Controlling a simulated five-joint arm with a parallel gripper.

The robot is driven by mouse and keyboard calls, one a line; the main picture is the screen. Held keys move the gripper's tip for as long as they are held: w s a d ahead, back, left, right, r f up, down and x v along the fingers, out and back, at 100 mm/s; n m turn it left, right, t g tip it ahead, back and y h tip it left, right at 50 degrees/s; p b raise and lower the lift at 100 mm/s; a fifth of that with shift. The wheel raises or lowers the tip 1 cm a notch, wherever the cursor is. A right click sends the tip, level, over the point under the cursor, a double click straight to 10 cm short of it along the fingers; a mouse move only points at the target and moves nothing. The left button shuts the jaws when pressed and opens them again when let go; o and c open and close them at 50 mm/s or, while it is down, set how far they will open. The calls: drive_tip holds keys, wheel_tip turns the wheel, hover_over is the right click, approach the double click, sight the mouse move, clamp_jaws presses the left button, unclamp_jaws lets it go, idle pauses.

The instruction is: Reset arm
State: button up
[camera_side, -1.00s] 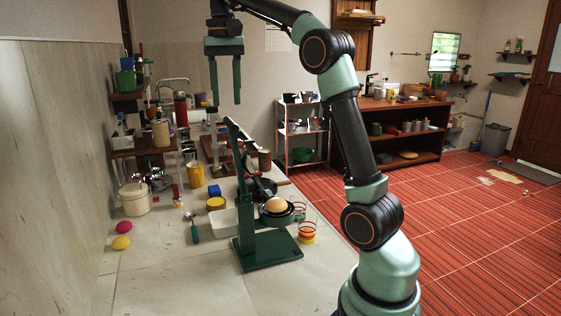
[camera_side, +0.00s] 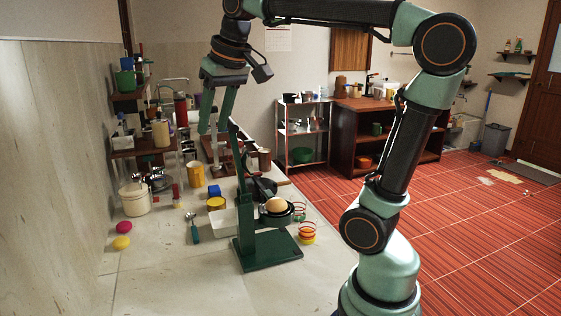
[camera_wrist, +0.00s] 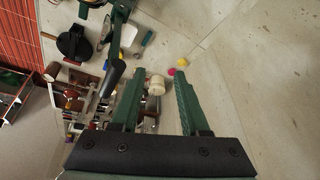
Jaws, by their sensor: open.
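My gripper (camera_side: 214,108) is open and empty, raised in the air above the back part of the counter. Its two green fingers point down and tilt slightly in the side view. In the wrist view the fingers (camera_wrist: 158,88) are spread apart with nothing between their tips; a cream pot (camera_wrist: 156,85) shows far below them. A dark green stand (camera_side: 268,248) with a lever stands on the counter below and to the right of my gripper. A round tan item (camera_side: 276,205) rests in the stand's dark bowl.
Shelves line the left wall. The front counter is clear.

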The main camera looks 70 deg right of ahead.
drive_tip(key=s+a+f+n+t, duration=0.1)
drive_tip(key=s+a+f+n, duration=0.2)
drive_tip(key=s+a+f, duration=0.4)
wheel_tip(320, 180, down, 6)
drive_tip(key=shift+r+n+y, duration=0.2)
drive_tip(key=shift+n+y, duration=0.1)
drive_tip(key=shift+y, duration=0.1)
